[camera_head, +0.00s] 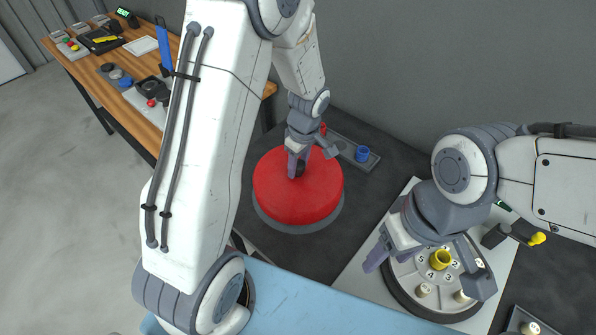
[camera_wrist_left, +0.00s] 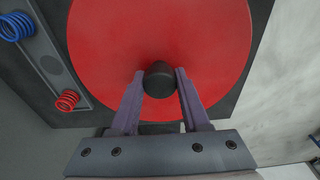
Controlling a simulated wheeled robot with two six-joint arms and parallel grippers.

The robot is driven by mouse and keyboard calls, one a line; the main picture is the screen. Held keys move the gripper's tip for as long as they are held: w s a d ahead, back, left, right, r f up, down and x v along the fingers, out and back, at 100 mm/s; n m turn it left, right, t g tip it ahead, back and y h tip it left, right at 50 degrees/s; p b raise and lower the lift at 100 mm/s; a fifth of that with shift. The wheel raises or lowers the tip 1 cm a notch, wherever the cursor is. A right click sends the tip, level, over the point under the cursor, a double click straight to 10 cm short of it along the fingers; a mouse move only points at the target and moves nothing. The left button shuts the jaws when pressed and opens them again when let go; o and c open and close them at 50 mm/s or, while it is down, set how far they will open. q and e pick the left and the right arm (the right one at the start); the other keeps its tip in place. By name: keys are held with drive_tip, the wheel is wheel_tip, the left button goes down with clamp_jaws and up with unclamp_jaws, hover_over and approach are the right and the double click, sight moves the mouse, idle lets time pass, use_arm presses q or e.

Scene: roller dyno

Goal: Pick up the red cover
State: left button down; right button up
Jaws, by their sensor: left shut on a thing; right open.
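The red cover (camera_head: 298,198) is a large round disc resting on a grey round base on the dark bench in the head view. It fills the upper part of the left wrist view (camera_wrist_left: 110,45). Its black knob (camera_wrist_left: 159,77) stands near the middle. My left gripper (camera_wrist_left: 160,80) is shut on the knob, one finger on each side. It also shows over the cover in the head view (camera_head: 297,168). I see no clear gap between the cover and its base. My right gripper (camera_head: 428,275) is open over the numbered dial (camera_head: 404,270), around but apart from a yellow ring.
A small tray with a blue coil (camera_head: 362,154) and a red coil (camera_wrist_left: 67,100) lies beside the cover. A yellow-tipped handle (camera_head: 537,238) stands at the right. A wooden table (camera_head: 140,100) with several devices is at the back left. A light blue edge (camera_head: 310,305) runs along the front.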

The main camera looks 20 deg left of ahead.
use_arm(q)
drive_tip(key=s+d+r, duration=0.1)
drive_tip(key=d+r, duration=1)
drive_tip(key=r, duration=0.1)
drive_tip(key=shift+d+r, duration=0.3)
drive_tip(key=shift+r, duration=0.05)
drive_tip(key=shift+s, duration=0.1)
